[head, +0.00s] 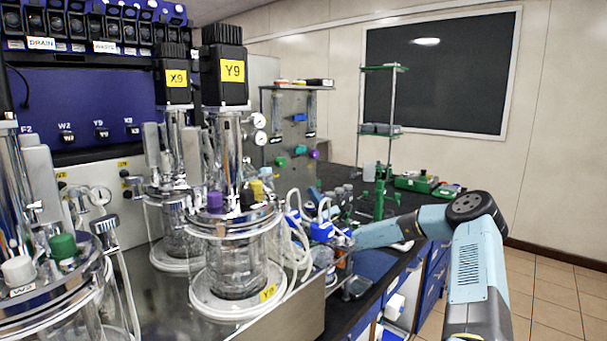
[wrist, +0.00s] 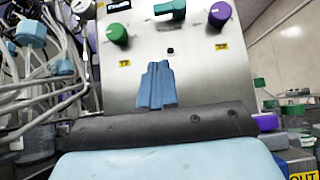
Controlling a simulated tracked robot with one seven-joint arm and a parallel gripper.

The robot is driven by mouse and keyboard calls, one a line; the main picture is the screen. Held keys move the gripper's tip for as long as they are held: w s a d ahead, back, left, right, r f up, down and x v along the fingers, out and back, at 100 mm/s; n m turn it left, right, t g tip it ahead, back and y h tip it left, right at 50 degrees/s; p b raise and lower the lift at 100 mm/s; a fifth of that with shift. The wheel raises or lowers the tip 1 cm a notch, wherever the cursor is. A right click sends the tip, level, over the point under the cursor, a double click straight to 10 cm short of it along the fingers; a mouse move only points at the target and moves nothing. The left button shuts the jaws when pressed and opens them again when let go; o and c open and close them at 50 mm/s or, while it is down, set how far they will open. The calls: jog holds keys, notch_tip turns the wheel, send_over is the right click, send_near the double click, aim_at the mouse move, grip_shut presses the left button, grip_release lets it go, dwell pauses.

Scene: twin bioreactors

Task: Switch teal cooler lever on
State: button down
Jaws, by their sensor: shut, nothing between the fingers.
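The teal cooler lever (wrist: 171,9) is at the top edge of the wrist view, on a grey metal panel, partly cut off by the frame. Its visible handle lies roughly sideways, between a green knob (wrist: 118,33) and a purple knob (wrist: 220,14). In the head view, the lever (head: 300,150) is small on the upright panel behind the vessels. My gripper (wrist: 157,68) is shut and empty, its blue fingers pointing at the panel below the lever, with no visible contact with it. In the head view, the gripper is hard to make out among the blue-capped bottles.
Glass bioreactor Y9 (head: 236,262) stands at the front left of the panel, with tubing beside it. Blue-capped bottles and tubes (wrist: 42,75) crowd the panel's left side in the wrist view. A green-shelved stand (head: 391,130) is to the right on the black bench.

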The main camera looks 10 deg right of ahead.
aim_at(299, 150)
jog(key=shift+s+d+r+x, duration=0.2)
jog(key=shift+s+r+x, duration=0.15)
jog(key=shift+x, duration=1.75)
jog(key=shift+s+d+r+x, duration=0.2)
jog(key=shift+r+x, duration=0.15)
jog(key=shift+x, duration=1.75)
jog(key=shift+s+d+r+x, duration=0.2)
jog(key=shift+s+r+x, duration=0.15)
jog(key=shift+x, duration=1.75)
jog(key=shift+w+d, duration=0.1)
jog(key=shift+m, duration=0.3)
